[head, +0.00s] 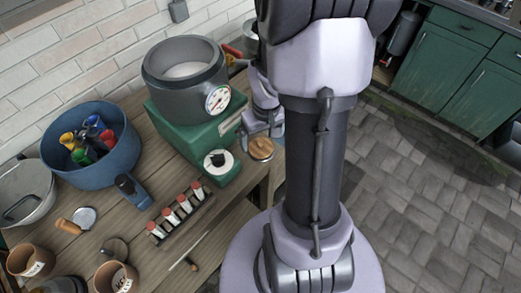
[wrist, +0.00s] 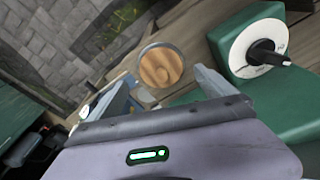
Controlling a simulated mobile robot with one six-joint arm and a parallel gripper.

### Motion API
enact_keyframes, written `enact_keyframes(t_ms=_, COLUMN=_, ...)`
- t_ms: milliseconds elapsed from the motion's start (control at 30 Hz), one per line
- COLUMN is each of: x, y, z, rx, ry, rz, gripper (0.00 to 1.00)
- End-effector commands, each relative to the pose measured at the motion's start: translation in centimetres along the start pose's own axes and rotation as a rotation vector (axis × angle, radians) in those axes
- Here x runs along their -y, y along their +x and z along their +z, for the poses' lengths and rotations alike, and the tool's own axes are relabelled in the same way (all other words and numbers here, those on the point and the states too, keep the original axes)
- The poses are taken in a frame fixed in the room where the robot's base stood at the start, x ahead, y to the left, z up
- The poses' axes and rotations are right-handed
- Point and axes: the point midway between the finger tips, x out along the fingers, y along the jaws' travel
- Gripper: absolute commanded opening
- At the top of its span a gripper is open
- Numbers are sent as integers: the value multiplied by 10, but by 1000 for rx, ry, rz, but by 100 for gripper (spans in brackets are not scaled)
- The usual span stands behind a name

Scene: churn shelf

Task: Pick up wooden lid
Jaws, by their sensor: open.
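The wooden lid (head: 261,148) is a small round brown disc near the right edge of the wooden bench in the head view. In the wrist view the lid (wrist: 160,66) shows as a striped wooden disc with a grey rim. My gripper (wrist: 161,76) is open, and its two fingers appear on either side of the lid in that view. In the head view my gripper (head: 264,129) is just behind and above the lid, partly hidden by my arm. I cannot tell whether the fingers touch the lid.
The green machine (head: 198,125) with a dark pot (head: 186,76) and a dial stands left of the lid; its white-faced knob (wrist: 262,46) is close to my right finger. A blue bowl (head: 92,150) and red-topped vials (head: 180,207) stand farther left. The floor right is clear.

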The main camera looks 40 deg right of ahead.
Motion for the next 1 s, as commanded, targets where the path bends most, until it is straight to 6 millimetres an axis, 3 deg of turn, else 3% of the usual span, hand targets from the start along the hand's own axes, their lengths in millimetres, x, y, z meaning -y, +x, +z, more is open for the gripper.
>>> enact_keyframes(t_ms=33, x=3, y=17, z=1, rx=3, ry=-2, rz=-1, gripper=95)
enact_keyframes(t_ms=100, x=3, y=31, z=1, rx=3, ry=-1, rz=-1, gripper=95)
enact_keyframes(t_ms=333, x=3, y=32, z=0, rx=0, ry=-1, rz=0, gripper=95)
enact_keyframes(t_ms=667, x=3, y=32, z=0, rx=0, ry=-1, rz=0, gripper=30)
enact_keyframes(t_ms=867, x=3, y=30, z=0, rx=0, ry=0, rz=0, gripper=30)
enact_keyframes(t_ms=1000, x=2, y=2, z=-4, rx=-3, ry=0, rz=1, gripper=30)
